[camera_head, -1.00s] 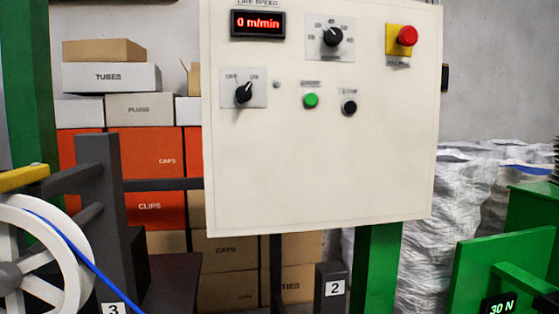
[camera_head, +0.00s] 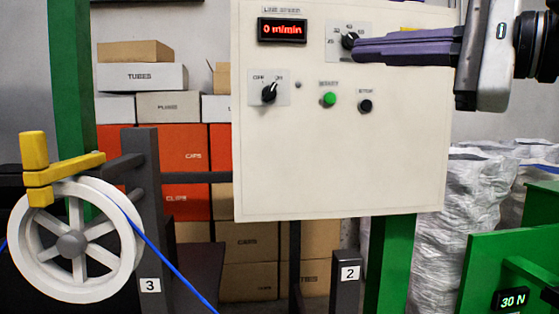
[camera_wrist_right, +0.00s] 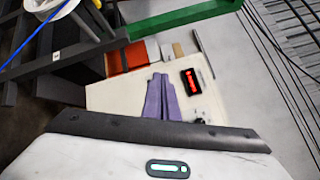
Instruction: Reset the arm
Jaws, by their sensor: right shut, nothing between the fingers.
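My right gripper (camera_head: 357,48) comes in from the right in the head view, with two long purple fingers shut together and nothing between them. The fingers lie in front of the upper part of the white control panel (camera_head: 330,165), with their tips beside the black speed dial (camera_head: 349,40). I cannot tell if they touch it. The right wrist view shows the shut purple fingers (camera_wrist_right: 159,77) over the panel (camera_wrist_right: 113,97). My left gripper is in neither view.
The panel has a red "0 m/min" display (camera_head: 281,30), an off/on knob (camera_head: 269,93), a green start button (camera_head: 329,99) and a black stop button (camera_head: 365,106). A white wheel (camera_head: 75,245) with blue cable (camera_head: 165,260) stands left. Boxes (camera_head: 140,77) are stacked behind.

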